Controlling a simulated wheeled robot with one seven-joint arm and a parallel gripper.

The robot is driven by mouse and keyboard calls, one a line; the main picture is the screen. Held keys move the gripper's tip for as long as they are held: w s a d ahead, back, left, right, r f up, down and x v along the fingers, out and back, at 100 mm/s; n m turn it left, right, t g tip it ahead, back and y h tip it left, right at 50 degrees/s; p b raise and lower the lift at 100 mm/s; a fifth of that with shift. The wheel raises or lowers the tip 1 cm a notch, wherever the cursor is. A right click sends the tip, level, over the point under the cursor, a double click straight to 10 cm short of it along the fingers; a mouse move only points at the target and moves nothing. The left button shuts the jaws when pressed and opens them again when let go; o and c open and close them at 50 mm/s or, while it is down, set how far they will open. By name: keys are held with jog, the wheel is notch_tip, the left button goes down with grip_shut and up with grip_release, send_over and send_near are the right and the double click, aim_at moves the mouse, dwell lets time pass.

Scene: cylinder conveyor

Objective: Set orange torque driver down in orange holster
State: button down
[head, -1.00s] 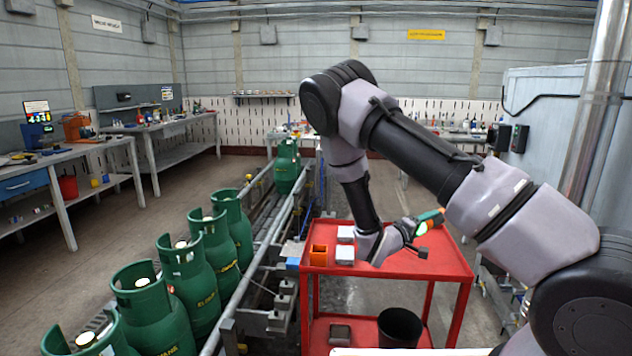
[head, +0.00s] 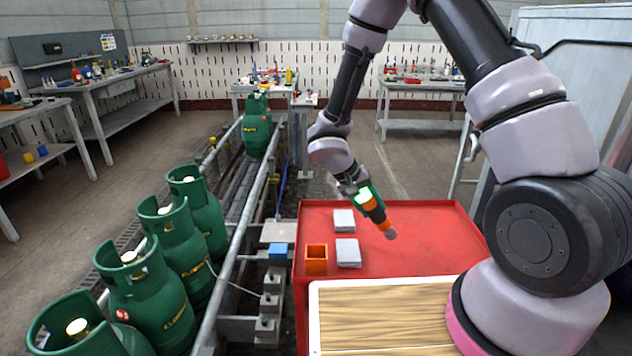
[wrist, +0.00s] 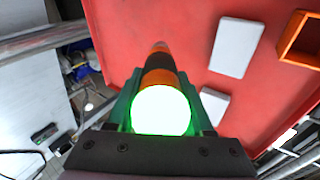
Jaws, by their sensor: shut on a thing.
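The orange torque driver (head: 376,212) has a dark band and a bright glowing end. My gripper (head: 363,196) is shut on it and holds it tilted above the red cart top, its tip pointing down and to the right in the head view. In the wrist view the driver (wrist: 160,80) lies between the green fingers of my gripper (wrist: 160,108), its far tip over the red surface. The orange holster (head: 316,261) is an open square box on the cart's left part, apart from the driver. It also shows at the upper right of the wrist view (wrist: 290,40).
Two white-grey blocks (head: 344,220) (head: 348,253) stand near the holster on the red cart (head: 430,235). The cart's right part is clear. A conveyor rail (head: 253,200) with several green gas cylinders (head: 183,238) runs along the left. A wooden board (head: 385,320) lies in front.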

jog(key=s+a+r+y, duration=0.2)
jog(key=a+r+y, duration=0.1)
jog(key=a+r, duration=0.2)
jog(key=s+a+r+g+y, duration=0.1)
jog(key=s+a+r+y, duration=0.1)
jog(key=a, duration=0.7)
notch_tip(320, 180, up, 3)
jog(key=shift+a+f+m+y, duration=0.1)
jog(key=shift+a+m+y, duration=0.3)
jog(key=shift+y, duration=0.3)
jog(key=shift+f, duration=2.5)
jog(key=shift+f, duration=2.8)
